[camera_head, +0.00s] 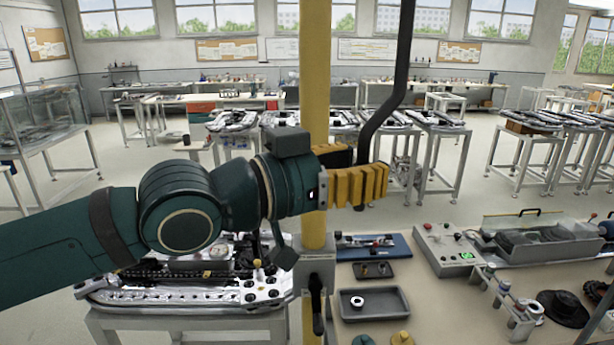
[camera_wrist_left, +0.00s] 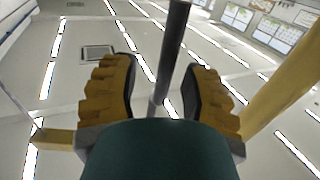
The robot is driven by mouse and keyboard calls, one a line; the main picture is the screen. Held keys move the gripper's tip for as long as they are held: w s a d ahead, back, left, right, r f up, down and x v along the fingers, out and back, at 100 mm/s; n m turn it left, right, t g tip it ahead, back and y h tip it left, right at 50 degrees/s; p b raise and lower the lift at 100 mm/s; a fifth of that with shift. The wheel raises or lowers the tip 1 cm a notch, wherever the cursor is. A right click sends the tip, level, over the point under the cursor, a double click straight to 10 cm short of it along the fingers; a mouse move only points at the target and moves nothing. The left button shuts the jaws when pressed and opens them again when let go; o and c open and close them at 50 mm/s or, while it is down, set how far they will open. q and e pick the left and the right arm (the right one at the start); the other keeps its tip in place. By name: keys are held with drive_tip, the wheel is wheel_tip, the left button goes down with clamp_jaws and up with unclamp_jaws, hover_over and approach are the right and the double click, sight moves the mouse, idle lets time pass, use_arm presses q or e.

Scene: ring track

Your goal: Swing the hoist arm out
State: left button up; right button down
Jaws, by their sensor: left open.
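A dark bent bar (camera_head: 388,105), which looks like the hoist arm's handle, comes down from the top of the head view, and its lower end is partly hidden by my left gripper (camera_head: 364,170). The upright yellow hoist post (camera_head: 316,70) stands just left of it. In the left wrist view, my left gripper (camera_wrist_left: 160,75) is open with ridged yellow fingers. The dark bar (camera_wrist_left: 168,65) runs between the fingers, with gaps on both sides. The yellow post (camera_wrist_left: 285,75) shows at the right there. The hoist's top is out of the head view. My right gripper is not in view.
A fixture bench (camera_head: 180,297) stands below my left arm. At right, a worktable (camera_head: 450,310) carries a grey tray (camera_head: 373,304), a control box (camera_head: 444,248) and a clear-sided bin (camera_head: 545,243). More benches line the room behind, with open floor between.

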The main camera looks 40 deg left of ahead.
use_arm(q)
drive_tip(key=v, duration=0.7)
drive_tip(key=shift+s, duration=0.35)
drive_tip(key=shift+a, duration=0.1)
